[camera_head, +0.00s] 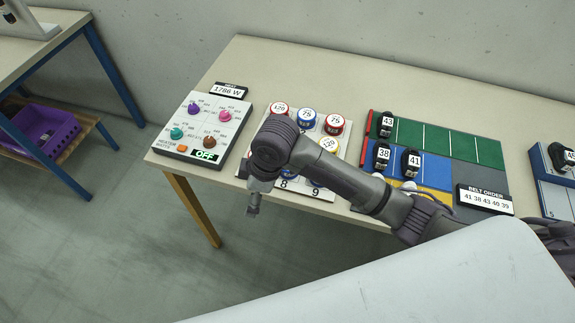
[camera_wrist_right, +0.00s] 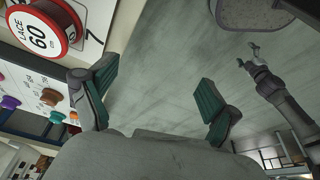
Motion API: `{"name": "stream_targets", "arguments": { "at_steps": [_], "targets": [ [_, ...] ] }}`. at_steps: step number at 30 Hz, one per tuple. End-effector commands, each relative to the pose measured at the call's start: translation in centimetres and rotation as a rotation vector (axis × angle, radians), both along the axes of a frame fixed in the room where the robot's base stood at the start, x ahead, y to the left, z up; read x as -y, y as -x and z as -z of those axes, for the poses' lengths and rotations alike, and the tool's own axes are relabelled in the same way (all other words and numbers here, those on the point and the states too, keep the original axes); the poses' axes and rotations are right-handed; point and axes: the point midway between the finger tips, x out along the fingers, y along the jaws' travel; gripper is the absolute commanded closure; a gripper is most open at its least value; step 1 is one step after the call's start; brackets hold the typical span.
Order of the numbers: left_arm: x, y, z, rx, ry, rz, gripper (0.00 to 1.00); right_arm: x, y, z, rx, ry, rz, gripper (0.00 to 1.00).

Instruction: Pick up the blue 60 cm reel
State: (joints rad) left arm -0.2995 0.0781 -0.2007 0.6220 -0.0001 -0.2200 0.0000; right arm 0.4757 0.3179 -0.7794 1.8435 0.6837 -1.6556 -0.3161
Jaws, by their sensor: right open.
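Several lace reels stand on a white numbered board (camera_head: 327,194). A blue-rimmed reel (camera_head: 307,118) in the back row reads 75 in the head view. A sliver of another blue reel (camera_head: 317,183) shows past my right arm near number 9; its label is hidden, so I cannot tell its length. A red reel (camera_wrist_right: 48,29) reading LACE 60 cm is by number 7 in the right wrist view. My right gripper (camera_head: 253,208) hangs at the table's front edge; its fingers (camera_wrist_right: 160,100) are apart and empty over the floor. My left gripper (camera_wrist_right: 246,58) is open and empty.
A control panel (camera_head: 203,127) with knobs is left of the board. Clear tabletop lies behind.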

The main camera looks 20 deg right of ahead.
Motion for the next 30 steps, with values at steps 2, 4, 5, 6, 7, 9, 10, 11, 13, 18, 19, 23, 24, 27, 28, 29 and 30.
{"name": "stream_targets", "arguments": {
  "at_steps": [2,4,5,6,7,9,10,11,13,18,19,23,24,27,28,29,30],
  "targets": [
    [-0.2,0.0,0.0,0.0,-0.002,0.001,0.17,1.1,-2.3,-2.1,0.011,0.089,-0.107,0.12],
    [-0.2,0.0,-0.1,0.0,-0.003,0.001,0.17,2.3,-3.7,-3.8,0.001,0.167,-0.187,0.12],
    [-0.2,0.0,-0.1,0.0,-0.003,0.001,0.17,3.0,-4.2,-4.5,-0.006,0.2,-0.214,0.12],
    [-0.2,0.0,-0.1,0.0,-0.003,0.001,0.17,3.8,-5.0,-5.5,-0.015,0.239,-0.245,0.12],
    [-0.2,0.0,-0.1,0.0,-0.003,0.001,0.17,4.5,-5.5,-6.2,-0.021,0.268,-0.264,0.12],
    [-0.2,0.0,-0.1,0.0,-0.003,0.001,0.17,6.0,-6.4,-7.8,-0.037,0.324,-0.296,0.12],
    [-0.2,0.0,-0.1,0.0,-0.003,0.001,0.17,6.5,-6.8,-8.4,-0.045,0.343,-0.306,0.12],
    [-0.2,0.0,-0.1,0.0,-0.003,0.001,0.17,7.0,-7.1,-8.9,-0.051,0.36,-0.312,0.12],
    [-0.2,0.0,-0.1,-0.001,-0.003,0.001,0.17,7.9,-7.5,-9.9,-0.063,0.389,-0.325,0.12],
    [-0.3,0.1,-0.2,-0.002,-0.004,0.001,0.17,8.8,-7.8,-9.9,-0.079,0.411,-0.334,0.12],
    [-0.3,0.1,-0.3,-0.002,-0.004,0.001,0.17,8.9,-7.8,-9.4,-0.079,0.41,-0.335,0.12],
    [-0.3,0.1,-0.7,-0.002,-0.004,0.001,0.17,9.2,-7.7,-6.9,-0.081,0.41,-0.333,0.12],
    [-0.3,0.1,-0.8,-0.002,-0.004,0.001,0.17,9.3,-7.7,-6.1,-0.079,0.41,-0.332,0.12],
    [-0.3,0.1,-1.0,-0.002,-0.004,0.0,0.17,9.5,-7.7,-4.3,-0.079,0.41,-0.332,0.12],
    [-0.3,0.1,-1.0,-0.002,-0.004,0.0,0.17,9.6,-7.8,-3.8,-0.077,0.409,-0.333,0.12],
    [-0.3,0.1,-1.1,-0.002,-0.004,0.0,0.17,9.6,-7.8,-3.4,-0.076,0.409,-0.333,0.12],
    [-0.3,0.1,-1.1,-0.002,-0.004,0.0,0.17,9.7,-7.8,-3.0,-0.075,0.409,-0.333,0.12]
  ]
}}
